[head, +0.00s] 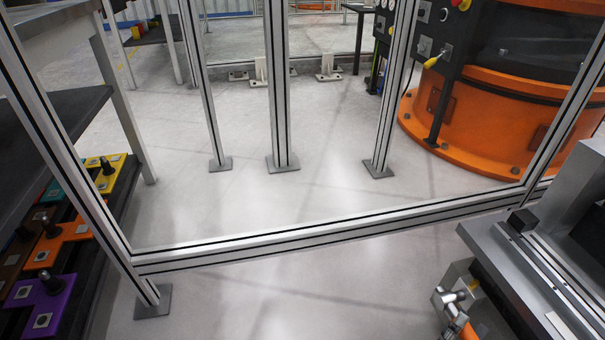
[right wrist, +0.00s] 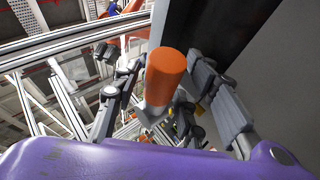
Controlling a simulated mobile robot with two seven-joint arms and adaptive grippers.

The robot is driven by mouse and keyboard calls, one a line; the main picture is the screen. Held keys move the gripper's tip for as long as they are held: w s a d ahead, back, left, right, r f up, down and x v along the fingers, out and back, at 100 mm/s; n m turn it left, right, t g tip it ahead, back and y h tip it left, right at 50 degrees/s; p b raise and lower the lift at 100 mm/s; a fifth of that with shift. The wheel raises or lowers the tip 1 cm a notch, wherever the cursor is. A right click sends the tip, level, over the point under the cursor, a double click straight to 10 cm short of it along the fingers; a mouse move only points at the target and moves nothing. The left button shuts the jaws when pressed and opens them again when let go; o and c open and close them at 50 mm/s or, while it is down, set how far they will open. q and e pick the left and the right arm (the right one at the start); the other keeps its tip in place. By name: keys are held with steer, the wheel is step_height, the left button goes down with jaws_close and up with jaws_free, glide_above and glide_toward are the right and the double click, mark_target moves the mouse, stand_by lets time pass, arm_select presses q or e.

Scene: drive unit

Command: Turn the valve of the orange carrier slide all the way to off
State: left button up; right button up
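An orange cylindrical handle (right wrist: 166,74) on a grey metal fitting stands in the middle of the right wrist view. My right gripper (right wrist: 165,64) has one finger on each side of it, with a narrow gap showing on both sides. The fingers look open, and I see no clear contact. In the head view a silver valve fitting (head: 452,298) with an orange part (head: 467,332) sits at the bottom edge, beside a grey metal slide (head: 515,275). I cannot make out my right gripper clearly there. My left gripper is not in view.
A silver frame rail (head: 330,235) crosses in front, with posts beyond. A rack at the left holds purple (head: 48,305), orange (head: 62,242) and yellow (head: 105,172) plates. A large orange round base (head: 480,125) stands at the back right. The grey floor between is clear.

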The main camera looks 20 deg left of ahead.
steer(key=shift+s+f, duration=0.1)
steer(key=shift+s+a+f, duration=0.2)
steer(key=shift+s+f, duration=0.1)
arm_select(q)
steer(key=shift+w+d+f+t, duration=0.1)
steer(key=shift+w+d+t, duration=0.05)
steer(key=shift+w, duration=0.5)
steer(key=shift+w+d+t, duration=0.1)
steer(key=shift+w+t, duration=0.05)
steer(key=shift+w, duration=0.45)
arm_select(e)
steer(key=s+a, duration=0.4)
steer(key=s, duration=0.7)
steer(key=shift+a, duration=0.4)
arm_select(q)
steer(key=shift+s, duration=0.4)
